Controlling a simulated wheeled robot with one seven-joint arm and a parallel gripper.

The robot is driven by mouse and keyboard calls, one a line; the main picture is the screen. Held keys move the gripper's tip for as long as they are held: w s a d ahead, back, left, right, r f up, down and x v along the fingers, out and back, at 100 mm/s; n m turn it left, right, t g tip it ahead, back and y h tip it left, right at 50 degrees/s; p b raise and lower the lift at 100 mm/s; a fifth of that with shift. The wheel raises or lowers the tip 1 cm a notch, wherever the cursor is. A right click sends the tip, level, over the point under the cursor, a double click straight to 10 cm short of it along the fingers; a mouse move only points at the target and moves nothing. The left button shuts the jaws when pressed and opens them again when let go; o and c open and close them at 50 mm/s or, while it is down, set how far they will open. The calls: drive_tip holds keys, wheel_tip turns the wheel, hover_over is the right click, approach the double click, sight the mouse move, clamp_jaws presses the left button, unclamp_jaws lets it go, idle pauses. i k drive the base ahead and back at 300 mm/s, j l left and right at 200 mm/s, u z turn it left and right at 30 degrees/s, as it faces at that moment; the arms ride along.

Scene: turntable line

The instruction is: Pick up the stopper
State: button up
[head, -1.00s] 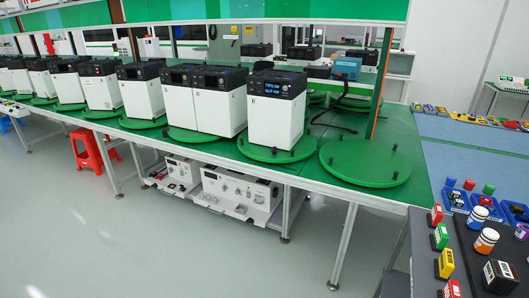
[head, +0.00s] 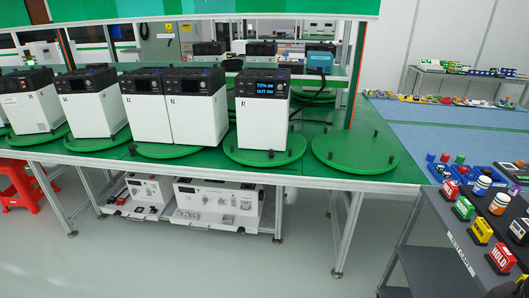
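I cannot pick out with certainty which thing is the stopper. Small red, blue and green capped pieces stand around the blue bins (head: 447,172) at the right, too small to identify. Black pegs (head: 377,133) stand around the rim of the empty green turntable (head: 345,160).
A dark cart (head: 430,258) at the lower right bears coloured label blocks, including a red HOLD block (head: 502,257), and an orange-banded bottle (head: 500,203). White power units, one with a lit display (head: 262,110), stand on turntables along the green bench.

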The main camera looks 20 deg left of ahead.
sight(271, 153)
drive_tip(key=i+j, duration=0.15)
drive_tip(key=j, duration=0.2)
drive_tip(key=i+j+z, duration=0.15)
drive_tip(key=j, duration=0.25)
drive_tip(key=i+j, duration=0.1)
drive_tip(key=j, duration=0.25)
drive_tip(key=i+j+z, duration=0.1)
drive_tip(key=i+j, duration=0.5)
drive_tip(key=i+j+z, duration=0.1)
drive_tip(key=i+j, duration=0.45)
drive_tip(key=j, duration=0.15)
drive_tip(key=i+j+z, duration=0.15)
drive_tip(key=i+j, duration=0.4)
drive_tip(key=j, duration=0.15)
